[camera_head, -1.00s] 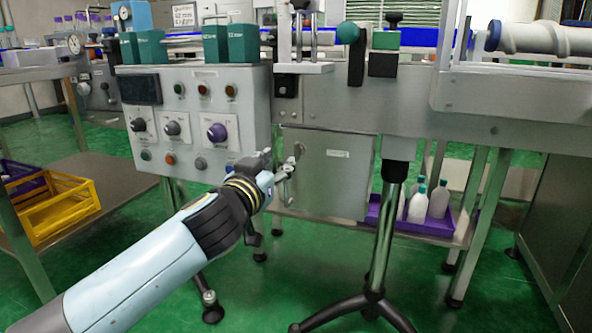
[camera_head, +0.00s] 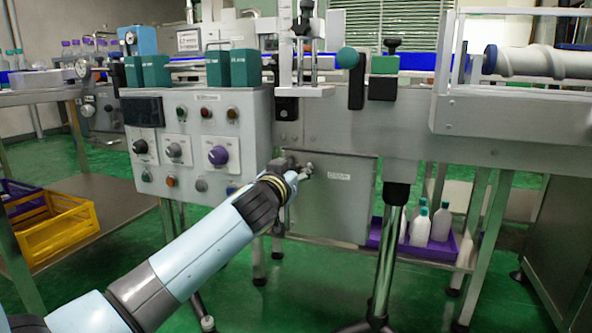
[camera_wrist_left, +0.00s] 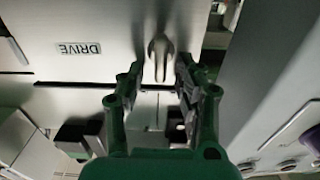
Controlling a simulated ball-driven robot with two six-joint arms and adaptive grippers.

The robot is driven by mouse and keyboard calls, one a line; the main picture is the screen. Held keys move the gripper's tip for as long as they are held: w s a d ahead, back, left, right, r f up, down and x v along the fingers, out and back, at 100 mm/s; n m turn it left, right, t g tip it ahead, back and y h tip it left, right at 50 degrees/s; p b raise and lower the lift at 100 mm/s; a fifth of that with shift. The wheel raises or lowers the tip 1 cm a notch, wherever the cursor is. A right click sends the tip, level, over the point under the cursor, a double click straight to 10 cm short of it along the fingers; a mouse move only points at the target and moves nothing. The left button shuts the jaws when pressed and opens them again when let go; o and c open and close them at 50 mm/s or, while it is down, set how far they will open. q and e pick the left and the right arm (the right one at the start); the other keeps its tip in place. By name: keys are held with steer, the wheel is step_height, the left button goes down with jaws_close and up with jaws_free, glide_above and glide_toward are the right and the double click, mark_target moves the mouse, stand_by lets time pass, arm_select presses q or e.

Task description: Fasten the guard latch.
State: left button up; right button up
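The guard latch (camera_wrist_left: 160,52), a small metal handle, sits on the grey guard door (camera_wrist_left: 75,22) marked DRIVE. In the wrist view the left gripper (camera_wrist_left: 158,84) is open, one finger on each side of the line to the latch. The latch's near end lies about level with the fingertips, with gaps on both sides. In the head view the door (camera_head: 335,205) hangs under the machine, and the left gripper (camera_head: 302,172) is at its upper left. The gripper largely covers the latch there. My right gripper is not in view.
A control box (camera_head: 190,130) with knobs and buttons stands just left of the door. A metal stand leg (camera_head: 385,250) is to the right, with a purple tray (camera_head: 430,250) of white bottles behind it. A yellow crate (camera_head: 55,225) lies on the left shelf.

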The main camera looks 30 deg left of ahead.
arm_select(q)
jaws_close()
